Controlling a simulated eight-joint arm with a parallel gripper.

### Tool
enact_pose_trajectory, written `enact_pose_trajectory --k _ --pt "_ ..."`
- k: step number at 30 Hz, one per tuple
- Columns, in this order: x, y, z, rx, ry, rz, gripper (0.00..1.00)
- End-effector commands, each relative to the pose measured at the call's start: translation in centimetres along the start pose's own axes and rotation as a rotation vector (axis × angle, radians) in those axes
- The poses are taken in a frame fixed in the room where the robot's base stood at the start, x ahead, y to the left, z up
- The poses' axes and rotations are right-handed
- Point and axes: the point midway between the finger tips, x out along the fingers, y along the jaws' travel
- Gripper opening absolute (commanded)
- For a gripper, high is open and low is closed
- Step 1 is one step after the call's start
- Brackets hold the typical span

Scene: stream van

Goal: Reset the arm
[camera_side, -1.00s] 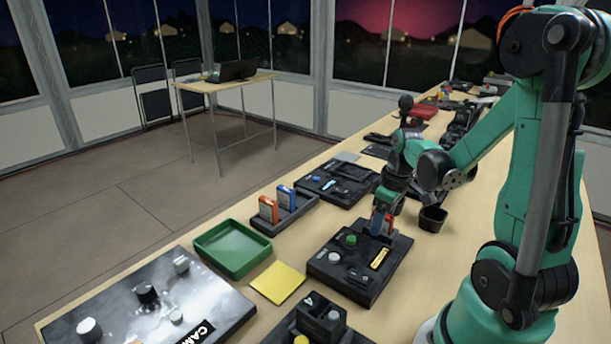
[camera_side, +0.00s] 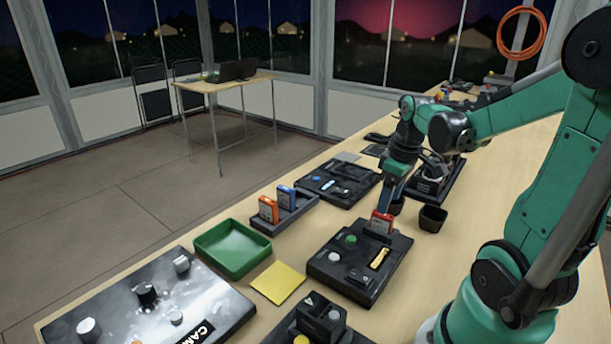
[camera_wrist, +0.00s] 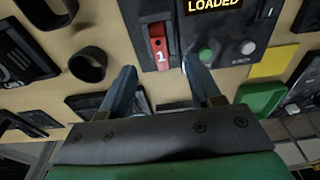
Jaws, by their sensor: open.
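My gripper (camera_side: 390,203) is above the long wooden table, just behind the black control box (camera_side: 325,258) with a green and a white knob. Its blue-grey fingers also show in the wrist view (camera_wrist: 158,78), spread apart with nothing held between them. A red cartridge (camera_side: 381,222) stands upright in the slot at the box's back corner. In the wrist view the red cartridge (camera_wrist: 158,48) bears a "1", and the box display (camera_wrist: 212,6) reads "LOADED". The fingers are apart from the cartridge.
An orange cartridge (camera_side: 268,209) and a blue cartridge (camera_side: 286,198) stand in a black rack to the left. A green tray (camera_side: 232,248), a yellow pad (camera_side: 278,282) and a black cup (camera_side: 433,218) are nearby. Other black devices line the table.

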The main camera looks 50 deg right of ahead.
Motion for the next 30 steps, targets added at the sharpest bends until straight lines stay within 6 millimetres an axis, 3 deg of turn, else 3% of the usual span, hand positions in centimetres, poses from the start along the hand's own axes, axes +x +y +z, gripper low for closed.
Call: enact_pose_trajectory --k 11,14,18,24,30 --pt "-0.2 -0.7 -0.5 -0.004 0.013 0.012 0.57" --pt "-0.7 -3.0 -2.0 -0.014 0.063 0.048 0.57" --pt "-1.9 -8.3 -4.4 -0.02 0.208 0.089 0.57" --pt "-3.1 -15.1 -5.8 -0.014 0.418 0.046 0.57" --pt "-3.6 -17.6 -5.9 -0.002 0.499 0.0 0.57"
